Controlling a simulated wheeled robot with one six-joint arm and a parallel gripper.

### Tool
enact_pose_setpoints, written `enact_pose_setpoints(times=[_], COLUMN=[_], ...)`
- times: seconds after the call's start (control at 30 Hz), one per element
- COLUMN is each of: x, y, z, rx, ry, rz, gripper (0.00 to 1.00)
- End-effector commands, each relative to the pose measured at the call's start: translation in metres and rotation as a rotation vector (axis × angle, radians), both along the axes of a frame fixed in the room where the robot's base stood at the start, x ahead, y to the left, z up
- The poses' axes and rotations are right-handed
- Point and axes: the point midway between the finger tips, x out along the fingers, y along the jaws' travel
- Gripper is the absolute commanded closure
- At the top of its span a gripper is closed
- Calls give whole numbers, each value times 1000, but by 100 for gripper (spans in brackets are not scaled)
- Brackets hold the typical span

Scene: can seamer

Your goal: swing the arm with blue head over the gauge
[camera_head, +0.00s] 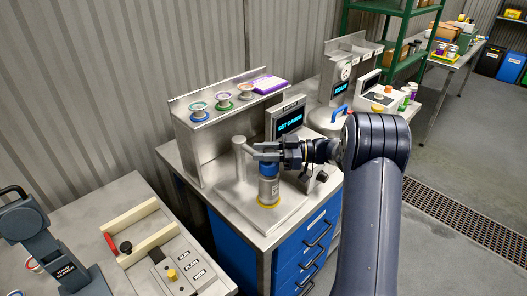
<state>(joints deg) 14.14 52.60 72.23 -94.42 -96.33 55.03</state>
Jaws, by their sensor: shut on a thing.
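My gripper (266,152) is at the steel bench in the middle, reaching in from the right. It is shut on the arm with the blue head (268,169), and its fingers hide much of that arm. A grey upright post (240,155) stands just left of the gripper. The blue head is directly above a silver cylinder (269,190) with a yellow ring at its foot, which looks like the gauge. Whether head and cylinder touch is hard to tell.
A raised shelf (205,125) behind holds several coloured reels and a purple box (270,84). A second machine (343,80) stands behind to the right. A bench (140,200) with a dark press (45,240) is at lower left. Bare plate surrounds the cylinder.

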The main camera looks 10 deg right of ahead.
Motion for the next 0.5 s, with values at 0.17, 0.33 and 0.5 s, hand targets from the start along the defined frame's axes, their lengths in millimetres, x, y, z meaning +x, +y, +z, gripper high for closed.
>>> enact_pose_setpoints(times=[0.17,0.33,0.5], x=[1,1,1], y=[0,0,0], z=[3,3,2], rx=[1,1,1], ry=[-6,-7,-4], rz=[-3,-4,-3], gripper=[100,64,50])
